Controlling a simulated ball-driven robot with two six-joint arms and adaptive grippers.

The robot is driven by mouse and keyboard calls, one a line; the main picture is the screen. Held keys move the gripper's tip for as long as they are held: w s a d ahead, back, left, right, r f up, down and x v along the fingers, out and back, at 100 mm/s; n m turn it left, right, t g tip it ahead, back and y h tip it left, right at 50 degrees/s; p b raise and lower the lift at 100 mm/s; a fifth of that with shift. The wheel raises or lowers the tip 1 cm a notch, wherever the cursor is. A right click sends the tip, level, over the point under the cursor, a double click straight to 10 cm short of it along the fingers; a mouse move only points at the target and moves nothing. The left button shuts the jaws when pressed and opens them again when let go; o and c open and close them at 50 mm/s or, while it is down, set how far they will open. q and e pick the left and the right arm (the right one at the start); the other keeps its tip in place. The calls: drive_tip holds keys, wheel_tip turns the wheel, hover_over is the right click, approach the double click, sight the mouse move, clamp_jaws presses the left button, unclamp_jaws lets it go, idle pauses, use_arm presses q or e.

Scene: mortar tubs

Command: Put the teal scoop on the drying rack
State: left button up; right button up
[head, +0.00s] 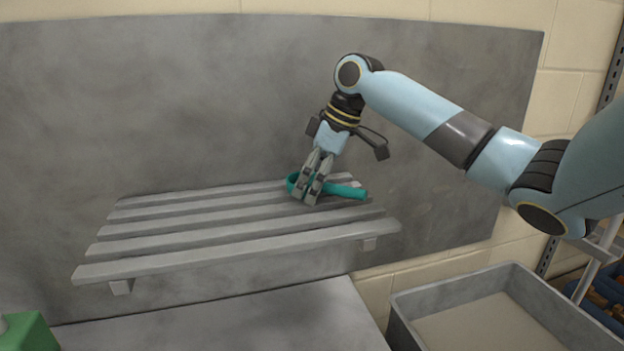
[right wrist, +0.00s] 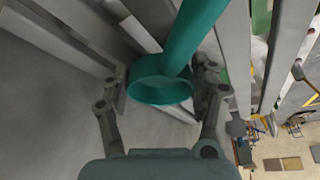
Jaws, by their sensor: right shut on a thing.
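The teal scoop (head: 345,191) is at the back right part of the grey slatted drying rack (head: 240,246) in the head view. Its handle points right and its round cup is at the left. My right gripper (head: 312,198) comes down from above and is shut on the scoop. In the right wrist view the scoop (right wrist: 160,88) sits between the two fingers, with its ring-shaped end towards me. I cannot tell whether the scoop touches the slats. The fingers hide part of the scoop. My left gripper is not in view.
The rack is fixed to a grey wall panel (head: 180,100). The rest of its slats are bare. Below is a grey surface (head: 230,322), with a green object (head: 28,334) at lower left. A grey tub (head: 400,318) stands at lower right.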

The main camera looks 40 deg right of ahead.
drive_tip(key=shift+f, duration=0.1)
drive_tip(key=o, duration=1.2)
drive_tip(key=shift+o, duration=0.2)
drive_tip(key=b+v, duration=0.3)
drive_tip(key=v, duration=0.9)
